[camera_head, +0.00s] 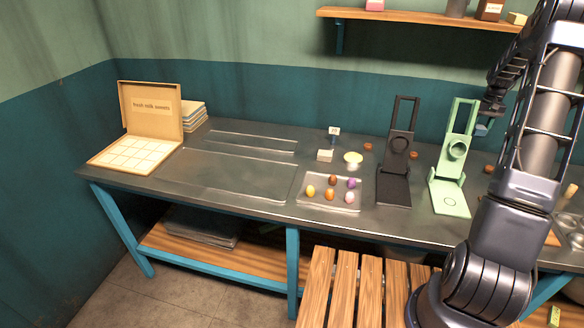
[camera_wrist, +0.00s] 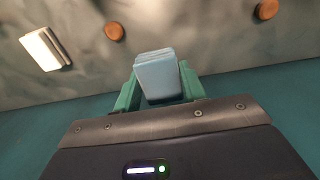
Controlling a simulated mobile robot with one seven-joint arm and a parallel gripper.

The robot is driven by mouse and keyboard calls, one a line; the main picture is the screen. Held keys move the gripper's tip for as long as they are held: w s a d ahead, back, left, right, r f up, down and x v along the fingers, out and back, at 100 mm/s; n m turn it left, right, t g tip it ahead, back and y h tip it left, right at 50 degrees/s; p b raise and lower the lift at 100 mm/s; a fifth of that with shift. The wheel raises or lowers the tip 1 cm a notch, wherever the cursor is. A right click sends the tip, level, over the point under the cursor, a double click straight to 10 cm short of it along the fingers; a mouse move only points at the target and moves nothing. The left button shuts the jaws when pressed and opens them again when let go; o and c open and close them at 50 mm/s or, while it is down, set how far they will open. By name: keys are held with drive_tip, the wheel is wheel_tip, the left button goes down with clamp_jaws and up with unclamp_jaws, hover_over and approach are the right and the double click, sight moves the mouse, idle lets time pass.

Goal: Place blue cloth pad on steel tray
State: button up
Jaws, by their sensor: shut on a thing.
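My gripper (camera_wrist: 160,85) is shut on a light blue pad (camera_wrist: 158,72), held between its teal fingers in the wrist view. In the head view my gripper (camera_head: 484,122) is at the right, above the back of the table beside the green stand; the pad (camera_head: 482,129) is small and partly hidden there. A shallow metal tray (camera_head: 318,205) holding several coloured egg-shaped pieces lies mid-table. A larger flat steel tray (camera_head: 225,178) lies empty to its left. I cannot tell which one is the steel tray named in the task.
A black stand (camera_head: 393,185) and the green stand (camera_head: 450,195) are upright between my gripper and the trays. An open box (camera_head: 150,110) stands far left. A wooden shelf (camera_head: 420,17) hangs above.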

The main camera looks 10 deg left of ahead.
drive_tip(key=a+f+n, duration=0.2)
drive_tip(key=a+f, duration=0.1)
drive_tip(key=a, duration=0.7)
drive_tip(key=a+f+n, duration=0.1)
drive_tip(key=a+f, duration=0.1)
drive_tip(key=a, duration=0.9)
drive_tip(key=s+a+r+n, duration=0.1)
drive_tip(key=a+r+n, duration=0.1)
drive_tip(key=a+n, duration=0.8)
drive_tip(key=s+a+r+n, duration=0.1)
drive_tip(key=a+r+n, duration=0.2)
drive_tip(key=a, duration=1.3)
wheel_tip(320, 180, up, 5)
drive_tip(key=n, duration=2)
hover_over(271, 186)
wheel_tip(271, 186, down, 19)
drive_tip(key=shift+w+f, duration=0.1)
drive_tip(key=shift+f, duration=0.15)
